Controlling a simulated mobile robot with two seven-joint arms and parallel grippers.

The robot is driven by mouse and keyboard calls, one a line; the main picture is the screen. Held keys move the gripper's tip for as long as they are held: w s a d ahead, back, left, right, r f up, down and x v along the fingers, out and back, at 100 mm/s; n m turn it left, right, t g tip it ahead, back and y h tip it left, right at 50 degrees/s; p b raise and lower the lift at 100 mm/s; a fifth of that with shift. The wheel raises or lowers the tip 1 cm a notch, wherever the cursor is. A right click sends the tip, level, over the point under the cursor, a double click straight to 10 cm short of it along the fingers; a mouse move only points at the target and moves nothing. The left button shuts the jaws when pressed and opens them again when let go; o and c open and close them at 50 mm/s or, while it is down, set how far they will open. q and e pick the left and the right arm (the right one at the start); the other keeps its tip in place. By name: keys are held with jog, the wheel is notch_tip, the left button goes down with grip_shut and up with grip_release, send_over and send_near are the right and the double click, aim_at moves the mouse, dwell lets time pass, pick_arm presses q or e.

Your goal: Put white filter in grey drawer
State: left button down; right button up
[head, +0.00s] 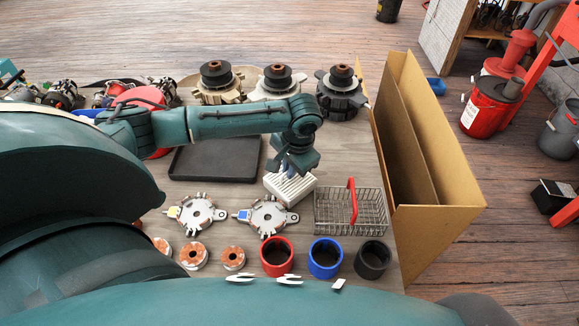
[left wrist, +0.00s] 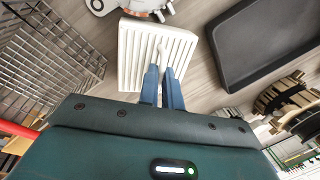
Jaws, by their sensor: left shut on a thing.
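The white filter (head: 291,188) is a white slatted block between the black tray and the wire basket in the head view. It also shows in the left wrist view (left wrist: 135,55), below the fingertips. My left gripper (head: 286,173) points down over it, and its blue fingers in the left wrist view (left wrist: 165,72) are shut on a part of the filter's ribbed face. I cannot tell whether the filter touches the table. I cannot make out a grey drawer in either view. My right gripper is not in view.
The wire basket (head: 334,211) with a red handle stands close right of the filter. A black tray (head: 213,164) lies behind left. Metal plates (head: 269,214), copper coils (head: 193,255) and red, blue and black cups (head: 326,258) are in front. An open cardboard box (head: 440,228) stands right.

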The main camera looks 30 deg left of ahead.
pick_arm(q)
jog(key=shift+f, duration=0.1)
jog(key=c, duration=1.6)
grip_release()
